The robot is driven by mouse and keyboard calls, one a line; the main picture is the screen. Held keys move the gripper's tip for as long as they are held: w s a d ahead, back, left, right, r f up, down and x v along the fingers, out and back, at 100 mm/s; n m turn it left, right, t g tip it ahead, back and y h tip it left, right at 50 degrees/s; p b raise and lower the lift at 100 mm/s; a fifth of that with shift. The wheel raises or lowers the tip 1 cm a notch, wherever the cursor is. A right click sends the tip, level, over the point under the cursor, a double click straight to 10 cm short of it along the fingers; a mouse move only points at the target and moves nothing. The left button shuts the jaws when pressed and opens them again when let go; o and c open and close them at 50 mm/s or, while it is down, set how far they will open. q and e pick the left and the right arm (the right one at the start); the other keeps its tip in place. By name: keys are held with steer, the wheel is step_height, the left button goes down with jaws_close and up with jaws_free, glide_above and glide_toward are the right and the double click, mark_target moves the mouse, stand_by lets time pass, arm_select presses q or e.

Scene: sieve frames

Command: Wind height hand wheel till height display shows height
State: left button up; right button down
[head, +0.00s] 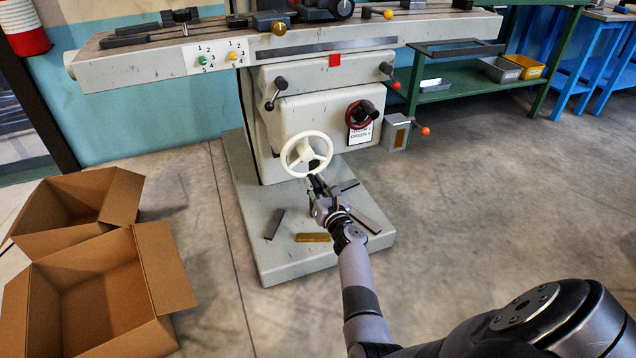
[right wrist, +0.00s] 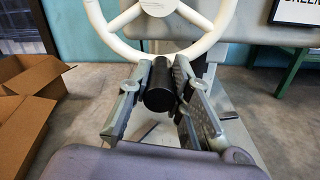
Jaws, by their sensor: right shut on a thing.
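The white three-spoked hand wheel (head: 306,154) is on the front of the grey machine, low on its column. It also shows large at the top of the right wrist view (right wrist: 205,42). My right gripper (head: 314,184) is at the wheel's lower rim. In the right wrist view its two fingers (right wrist: 160,88) are closed on a black cylindrical handle (right wrist: 159,92) just below the rim. I cannot make out a height display. My left gripper is out of view.
Two open cardboard boxes (head: 110,292) stand on the floor at the left. Loose metal bars (head: 274,224) lie on the machine's base (head: 290,262). A green bench (head: 465,92) with trays is behind right. The floor at right is clear.

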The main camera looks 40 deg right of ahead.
steer(key=shift+s+a+f, duration=0.1)
steer(key=shift+a+f, duration=0.2)
steer(key=shift+f, duration=0.25)
steer(key=c, duration=1.7)
jaws_free()
steer(key=shift+o, duration=1.3)
steer(key=shift+d+r, duration=0.1)
steer(key=shift+r, duration=0.15)
steer(key=v, duration=1.1)
steer(key=shift+s, duration=0.35)
